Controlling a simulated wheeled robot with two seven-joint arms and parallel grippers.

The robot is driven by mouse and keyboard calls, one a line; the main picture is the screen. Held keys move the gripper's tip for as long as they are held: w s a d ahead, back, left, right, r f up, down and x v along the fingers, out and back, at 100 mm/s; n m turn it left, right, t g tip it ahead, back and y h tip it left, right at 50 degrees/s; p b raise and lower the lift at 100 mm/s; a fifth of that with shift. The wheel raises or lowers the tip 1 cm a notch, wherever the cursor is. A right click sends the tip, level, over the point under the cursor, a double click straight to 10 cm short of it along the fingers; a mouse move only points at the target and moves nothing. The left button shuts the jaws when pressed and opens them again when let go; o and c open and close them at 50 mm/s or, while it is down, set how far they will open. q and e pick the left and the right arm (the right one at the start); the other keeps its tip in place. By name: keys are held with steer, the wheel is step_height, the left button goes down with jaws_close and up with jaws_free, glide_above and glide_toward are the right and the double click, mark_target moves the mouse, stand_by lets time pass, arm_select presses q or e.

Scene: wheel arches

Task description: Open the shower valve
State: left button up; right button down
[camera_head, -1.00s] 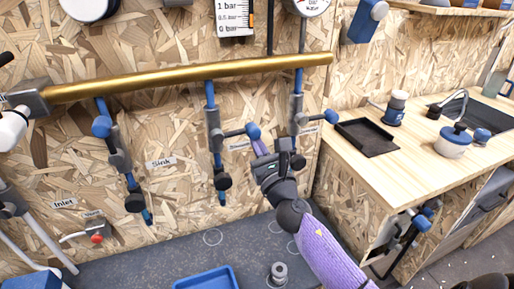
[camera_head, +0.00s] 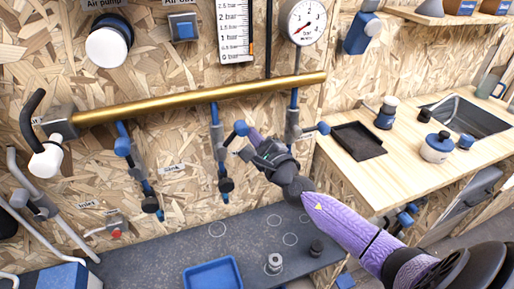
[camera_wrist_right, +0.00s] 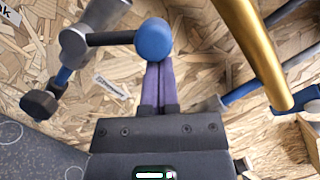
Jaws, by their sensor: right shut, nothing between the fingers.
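The middle valve (camera_head: 220,152) on the wall hangs on a blue pipe below the brass pipe. Its dark lever ends in a blue ball knob (camera_head: 241,128), to the upper right of the valve body. In the wrist view the blue knob (camera_wrist_right: 153,40) sits at the tips of my right gripper (camera_wrist_right: 159,65). The purple fingers are together, with nothing between them, against or just under the knob; exact contact is hard to tell. In the head view my right gripper (camera_head: 256,138) is beside the knob. The valve's label (camera_wrist_right: 110,87) is too small to read. My left gripper is out of view.
The brass pipe (camera_head: 170,103) runs above the valves. A left valve (camera_head: 123,147) and a right valve (camera_head: 323,128) have similar blue knobs. A blue tray (camera_head: 213,272) lies on the dark floor panel. A wooden counter with a black tray (camera_head: 358,141) stands at right.

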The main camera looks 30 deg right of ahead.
mark_target(236, 127)
steer(key=a+r+n+p, duration=0.1)
steer(key=n+p, duration=0.1)
steer(key=p, duration=0.1)
steer(key=a+r+n+p, duration=0.1)
steer(key=n+p, duration=0.1)
steer(key=r+n+g+y+p, duration=0.1)
steer(key=n+p, duration=0.1)
steer(key=p, duration=0.1)
steer(key=shift+w+a+r+p, duration=0.3)
steer(key=shift+w+a+r, duration=0.05)
steer(key=shift+a, duration=0.05)
steer(key=shift+w+a+n+g+p, duration=0.1)
steer(key=shift+a+n+g+p, duration=0.25)
steer(key=shift+n+p, duration=0.45)
steer(key=shift+a+p, duration=0.25)
steer(key=shift+p, duration=0.2)
